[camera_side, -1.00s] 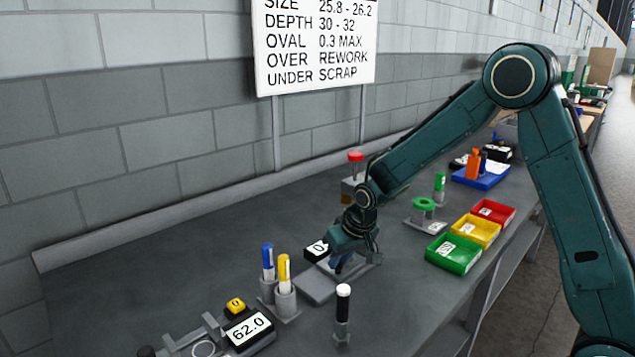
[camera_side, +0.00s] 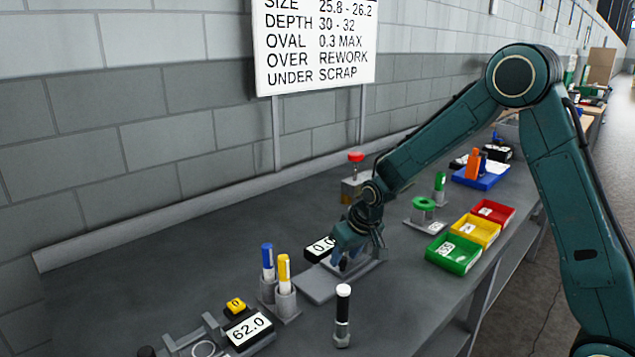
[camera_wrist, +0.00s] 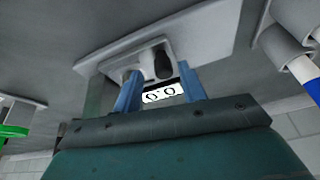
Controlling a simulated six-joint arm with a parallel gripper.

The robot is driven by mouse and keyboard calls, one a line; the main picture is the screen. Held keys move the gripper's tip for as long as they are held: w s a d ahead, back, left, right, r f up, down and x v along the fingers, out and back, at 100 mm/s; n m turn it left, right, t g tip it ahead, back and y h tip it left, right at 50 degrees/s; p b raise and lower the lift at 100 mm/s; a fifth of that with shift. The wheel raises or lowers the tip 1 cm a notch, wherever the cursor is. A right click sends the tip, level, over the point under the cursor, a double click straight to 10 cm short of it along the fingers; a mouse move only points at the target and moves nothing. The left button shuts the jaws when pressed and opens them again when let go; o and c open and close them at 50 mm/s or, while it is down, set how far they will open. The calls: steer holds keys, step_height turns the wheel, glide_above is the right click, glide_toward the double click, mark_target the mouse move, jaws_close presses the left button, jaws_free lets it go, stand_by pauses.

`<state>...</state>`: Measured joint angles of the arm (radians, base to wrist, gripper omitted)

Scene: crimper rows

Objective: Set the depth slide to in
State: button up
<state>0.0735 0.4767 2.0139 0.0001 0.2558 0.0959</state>
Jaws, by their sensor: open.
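The depth gauge is a grey plate (camera_side: 318,286) with a black display (camera_side: 321,248), partly hidden by my gripper in the side view. In the wrist view the display (camera_wrist: 160,93) reads 0.0, upside down. A dark upright knob (camera_wrist: 162,66) stands on a pale block (camera_wrist: 150,50) of that fixture. My gripper (camera_wrist: 160,88) is open, its two blue fingers on either side of the knob in the picture; I cannot tell if they touch it. In the side view my gripper (camera_side: 347,262) is low over the fixture and hides the knob.
Blue and yellow markers (camera_side: 284,275) stand in holders to the left. A display reading 62.0 (camera_side: 248,330) is front left. Green (camera_side: 452,254), yellow and red trays lie right. A red-topped plunger (camera_side: 356,157) is behind.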

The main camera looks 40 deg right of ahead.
steer(key=shift+r, duration=0.1)
steer(key=v, duration=1.3)
steer(key=shift+r, duration=0.3)
steer(key=shift+s, duration=0.15)
steer(key=s+a+r+n, duration=0.1)
steer(key=s+r, duration=0.2)
steer(key=s, duration=0.9)
steer(key=s+a+r+n+t, duration=0.1)
steer(key=s+a+r, duration=0.1)
steer(key=s, duration=1.1)
steer(key=shift+r, duration=0.5)
steer(key=shift+a, duration=0.1)
